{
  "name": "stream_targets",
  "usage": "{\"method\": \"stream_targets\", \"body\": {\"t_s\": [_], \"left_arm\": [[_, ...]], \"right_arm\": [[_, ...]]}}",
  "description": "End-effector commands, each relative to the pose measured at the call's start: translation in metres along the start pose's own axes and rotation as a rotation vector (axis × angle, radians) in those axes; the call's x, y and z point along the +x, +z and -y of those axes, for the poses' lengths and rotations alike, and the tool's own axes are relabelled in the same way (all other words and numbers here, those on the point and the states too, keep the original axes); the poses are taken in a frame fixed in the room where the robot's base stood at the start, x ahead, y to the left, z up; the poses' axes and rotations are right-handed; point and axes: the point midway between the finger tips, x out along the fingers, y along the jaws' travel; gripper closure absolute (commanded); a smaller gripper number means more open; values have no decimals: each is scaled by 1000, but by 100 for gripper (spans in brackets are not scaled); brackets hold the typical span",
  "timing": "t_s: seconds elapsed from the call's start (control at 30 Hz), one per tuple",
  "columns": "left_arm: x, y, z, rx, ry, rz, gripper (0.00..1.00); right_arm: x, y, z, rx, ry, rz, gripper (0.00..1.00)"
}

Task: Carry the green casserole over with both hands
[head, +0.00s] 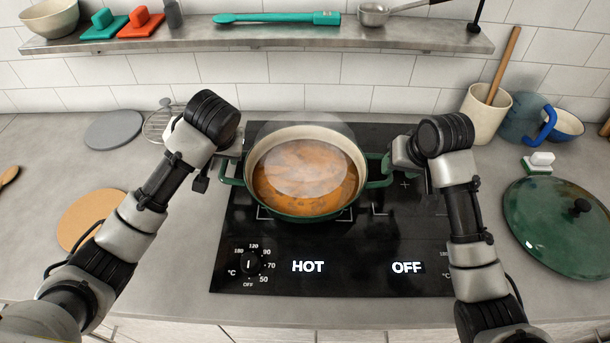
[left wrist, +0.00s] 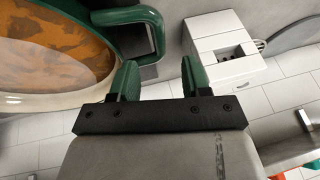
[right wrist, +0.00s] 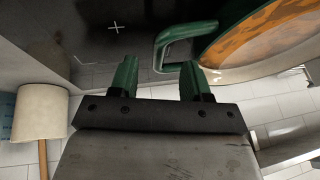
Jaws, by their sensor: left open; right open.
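The green casserole (head: 285,212) stands on the left, HOT-marked part of the black hob (head: 330,265). It is lidless, full of orange-brown stew, and pale steam rises over it. My left gripper (head: 233,152) is open at its left handle (head: 232,181); in the left wrist view the handle (left wrist: 152,22) lies just beyond the fingertips (left wrist: 158,78). My right gripper (head: 392,160) is open at the right handle (head: 381,182); in the right wrist view that handle (right wrist: 164,45) lies beyond the fingertips (right wrist: 157,80). Neither gripper is closed on a handle.
A green lid (head: 545,225) lies at the right. A grey disc (head: 114,129) and a tan round mat (head: 88,215) lie at the left. A utensil crock (head: 483,118) and blue jug (head: 522,120) stand back right. A metal shelf (head: 270,36) runs above.

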Motion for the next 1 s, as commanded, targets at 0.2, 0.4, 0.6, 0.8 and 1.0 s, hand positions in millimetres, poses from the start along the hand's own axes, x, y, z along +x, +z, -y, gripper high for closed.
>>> {"method": "stream_targets", "body": {"t_s": [0.2,0.4,0.6,0.8,1.0], "left_arm": [[41,1,0,0,-2,4,52],[66,0,0,-1,-1,1,52],[75,0,0,0,0,0,52],[76,0,0,0,0,0,52],[75,0,0,0,0,0,75]], "right_arm": [[41,1,0,1,0,4,52],[66,0,0,1,1,1,52],[75,0,0,0,1,0,52],[75,0,0,0,1,-1,52],[75,0,0,0,1,-1,75]]}}
